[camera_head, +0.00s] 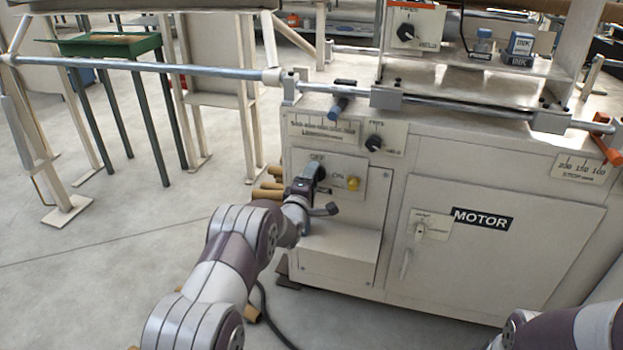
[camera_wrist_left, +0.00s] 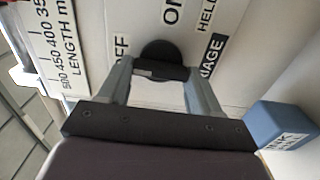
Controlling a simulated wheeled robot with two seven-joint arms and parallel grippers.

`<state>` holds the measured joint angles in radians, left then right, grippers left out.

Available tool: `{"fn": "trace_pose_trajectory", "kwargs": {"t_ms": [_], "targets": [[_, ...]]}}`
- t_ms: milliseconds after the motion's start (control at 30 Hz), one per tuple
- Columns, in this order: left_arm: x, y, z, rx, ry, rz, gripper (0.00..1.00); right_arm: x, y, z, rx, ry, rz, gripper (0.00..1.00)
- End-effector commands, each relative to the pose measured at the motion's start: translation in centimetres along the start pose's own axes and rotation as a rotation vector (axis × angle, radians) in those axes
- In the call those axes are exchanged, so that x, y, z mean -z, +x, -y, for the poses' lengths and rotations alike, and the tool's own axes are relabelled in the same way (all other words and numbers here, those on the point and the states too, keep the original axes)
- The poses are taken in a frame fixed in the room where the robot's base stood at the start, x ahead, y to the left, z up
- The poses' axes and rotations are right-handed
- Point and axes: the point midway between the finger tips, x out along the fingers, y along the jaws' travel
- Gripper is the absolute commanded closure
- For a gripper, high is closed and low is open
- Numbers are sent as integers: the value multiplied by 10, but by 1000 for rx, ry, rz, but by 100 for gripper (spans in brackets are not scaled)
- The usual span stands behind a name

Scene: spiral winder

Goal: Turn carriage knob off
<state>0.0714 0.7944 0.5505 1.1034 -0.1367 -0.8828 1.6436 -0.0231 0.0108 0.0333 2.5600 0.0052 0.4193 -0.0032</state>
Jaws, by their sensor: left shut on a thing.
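The carriage knob (camera_wrist_left: 160,47) is a black round knob with a bar across its face. In the left wrist view it lies between the fingers of my left gripper (camera_wrist_left: 161,72). My left gripper also shows in the head view (camera_head: 309,180), at the small front panel (camera_head: 325,164) of the machine, and hides the knob there. The gripper is shut on the knob's bar. In the left wrist view the bar lies roughly crosswise. OFF is printed left of the knob and ON above it. A black label, partly readable as CARRIAGE, is to its right. My right gripper is out of view.
A yellow button (camera_head: 352,183) sits right of my left gripper. A black knob (camera_head: 373,143) and the length scale (camera_head: 322,128) are above. The MOTOR door (camera_head: 450,250) is to the right. A metal rod (camera_head: 150,67) sticks out left. Open floor lies at left.

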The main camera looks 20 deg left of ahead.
Motion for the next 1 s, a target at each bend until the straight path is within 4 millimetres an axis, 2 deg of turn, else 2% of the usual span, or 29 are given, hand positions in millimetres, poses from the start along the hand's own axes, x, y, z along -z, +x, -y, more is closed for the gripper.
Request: {"fn": "trace_pose_trajectory", "kwargs": {"t_ms": [567, 600, 667, 1000], "targets": [[0, -1, 2, 4, -32, 0, 67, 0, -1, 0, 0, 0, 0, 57], [0, -1, 2, 4, -32, 0, 30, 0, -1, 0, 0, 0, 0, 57], [0, 0, 2, 4, -32, 0, 11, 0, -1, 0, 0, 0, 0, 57], [0, -5, 0, 4, -30, 0, 11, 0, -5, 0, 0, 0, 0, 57]]}}
